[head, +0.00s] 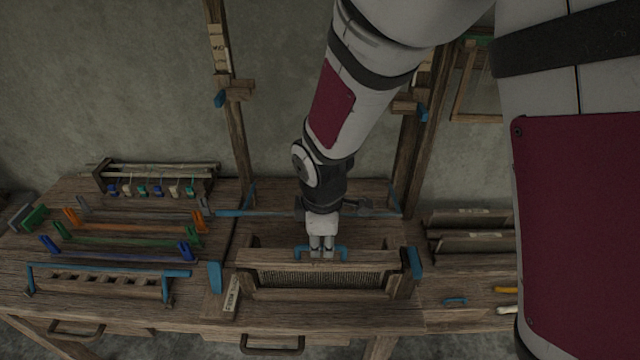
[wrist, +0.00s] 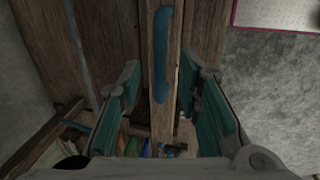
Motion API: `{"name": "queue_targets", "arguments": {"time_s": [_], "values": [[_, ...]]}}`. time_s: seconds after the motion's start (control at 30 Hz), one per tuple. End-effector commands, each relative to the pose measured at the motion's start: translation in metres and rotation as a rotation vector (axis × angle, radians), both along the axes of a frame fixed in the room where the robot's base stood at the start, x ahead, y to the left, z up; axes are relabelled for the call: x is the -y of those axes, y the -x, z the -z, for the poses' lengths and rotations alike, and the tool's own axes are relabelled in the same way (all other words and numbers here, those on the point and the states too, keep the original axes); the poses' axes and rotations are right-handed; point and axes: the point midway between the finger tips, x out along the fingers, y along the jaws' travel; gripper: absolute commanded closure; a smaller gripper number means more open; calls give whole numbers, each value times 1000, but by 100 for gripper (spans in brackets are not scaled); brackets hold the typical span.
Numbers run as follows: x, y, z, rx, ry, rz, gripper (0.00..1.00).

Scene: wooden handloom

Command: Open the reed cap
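The reed cap is a wooden bar (head: 270,257) lying along the top of the reed frame, with a blue handle (head: 343,252) at its middle. The dark slatted reed (head: 320,279) shows below the bar. My gripper (head: 321,252) points down at the handle and hides its middle part. In the wrist view, my gripper (wrist: 164,100) is open, with one teal-padded finger on each side of the wooden bar (wrist: 160,118) and blue handle (wrist: 162,50). Gaps show between the pads and the bar. I cannot tell whether the fingertips are level with the handle.
Blue blocks (head: 215,277) (head: 414,262) flank the reed frame. Loom posts (head: 240,150) rise behind it. Coloured shuttles or racks (head: 125,240) fill the left bench. A small blue handle (head: 455,300) lies right. A drawer handle (head: 272,346) is at the front.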

Motion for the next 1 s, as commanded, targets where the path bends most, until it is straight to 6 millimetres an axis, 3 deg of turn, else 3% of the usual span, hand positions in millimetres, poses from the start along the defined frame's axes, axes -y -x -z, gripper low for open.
{"name": "queue_targets", "arguments": {"time_s": [0.17,0.47,0.63,1.0], "values": [[0,-2,13,-1,1,1,69],[0,-3,15,1,-1,1,69],[0,-3,15,1,-1,1,100],[0,-5,14,-10,-2,4,100]]}}
